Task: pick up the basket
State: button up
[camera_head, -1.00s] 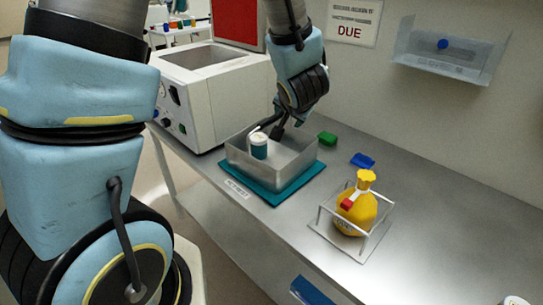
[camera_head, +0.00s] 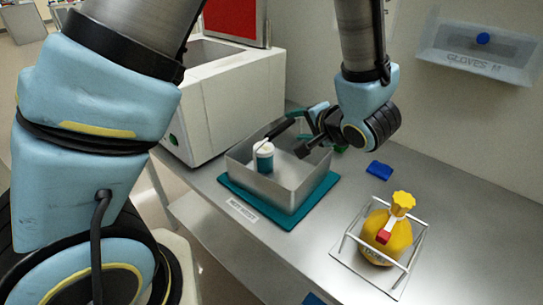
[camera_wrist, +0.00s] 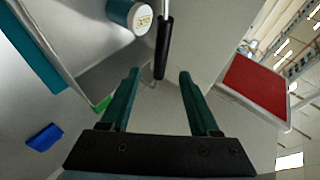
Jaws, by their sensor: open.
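An open grey metal box (camera_head: 290,192) stands on a teal mat on the bench, with a white-lidded teal jar (camera_head: 263,158) inside. A dark bar-like handle (camera_head: 282,127) slants up over the box; it also shows in the wrist view (camera_wrist: 163,48). I cannot tell whether it belongs to the box or to a basket inside; no separate basket is clear. My gripper (camera_head: 309,123) is open, at the box's far right side. In the wrist view its teal fingertips (camera_wrist: 159,74) are apart, with the handle's end appearing between them; contact cannot be told.
A white machine (camera_head: 235,100) with a red panel stands behind at left. A yellow bottle (camera_head: 384,240) sits in a white wire frame (camera_head: 347,243) at right. A blue piece (camera_head: 379,169) lies between. A glove holder (camera_head: 478,60) hangs on the wall. The right bench is mostly clear.

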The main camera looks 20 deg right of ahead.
aim_at(285, 125)
jog(key=x, duration=0.5)
jog(key=shift+w, duration=0.25)
jog(key=p+x, duration=0.1)
jog(key=x, duration=0.5)
jog(key=shift+p, duration=0.4)
jog(key=shift+c, duration=0.2)
grip_shut()
dwell(0.6)
